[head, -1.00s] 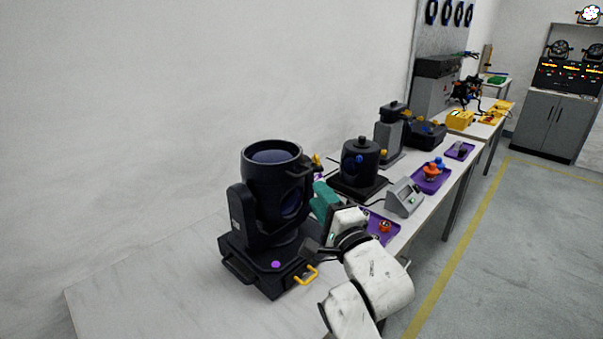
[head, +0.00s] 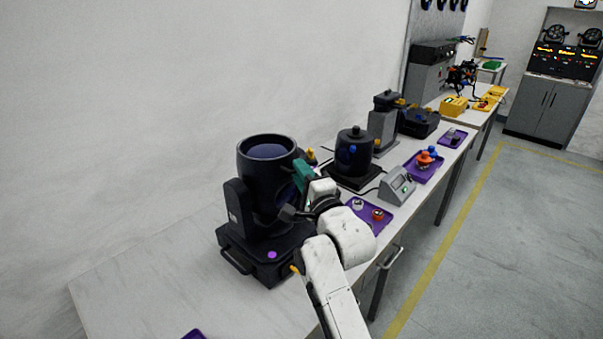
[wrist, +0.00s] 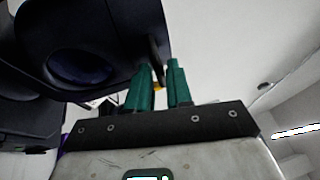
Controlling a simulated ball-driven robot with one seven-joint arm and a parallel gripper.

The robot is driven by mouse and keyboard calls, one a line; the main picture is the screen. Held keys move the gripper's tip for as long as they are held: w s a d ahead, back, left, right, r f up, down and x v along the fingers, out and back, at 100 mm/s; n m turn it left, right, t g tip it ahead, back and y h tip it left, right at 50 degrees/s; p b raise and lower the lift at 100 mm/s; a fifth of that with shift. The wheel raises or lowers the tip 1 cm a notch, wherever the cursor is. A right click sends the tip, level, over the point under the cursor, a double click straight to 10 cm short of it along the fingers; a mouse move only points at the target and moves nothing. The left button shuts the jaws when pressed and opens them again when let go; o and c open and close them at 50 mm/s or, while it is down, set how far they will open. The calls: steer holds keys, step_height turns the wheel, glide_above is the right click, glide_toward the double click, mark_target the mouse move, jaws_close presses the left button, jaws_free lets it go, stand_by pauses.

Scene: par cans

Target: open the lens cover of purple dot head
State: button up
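The purple dot head is a black moving light (head: 265,180) on a black base, with a purple dot (head: 272,254) on the base's front corner. Its round top face (head: 268,151) looks dark blue inside a raised rim. I cannot tell the lens cover's edge from the housing. My gripper (head: 301,170) is at the head's right side, near the upper rim. In the wrist view, the green fingers (wrist: 160,72) are apart, with a thin dark tab and a small yellow piece showing between them. The head's dark body (wrist: 85,45) fills the upper left. Contact cannot be told.
A second black fixture (head: 354,160) stands behind on the bench. A grey sloped box (head: 397,187) and a purple tray (head: 384,222) with small parts lie to the right. The bench front left (head: 150,280) is mostly clear; a purple edge (head: 194,334) shows at the bottom.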

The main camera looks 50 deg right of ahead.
jaws_close()
stand_by(1.1)
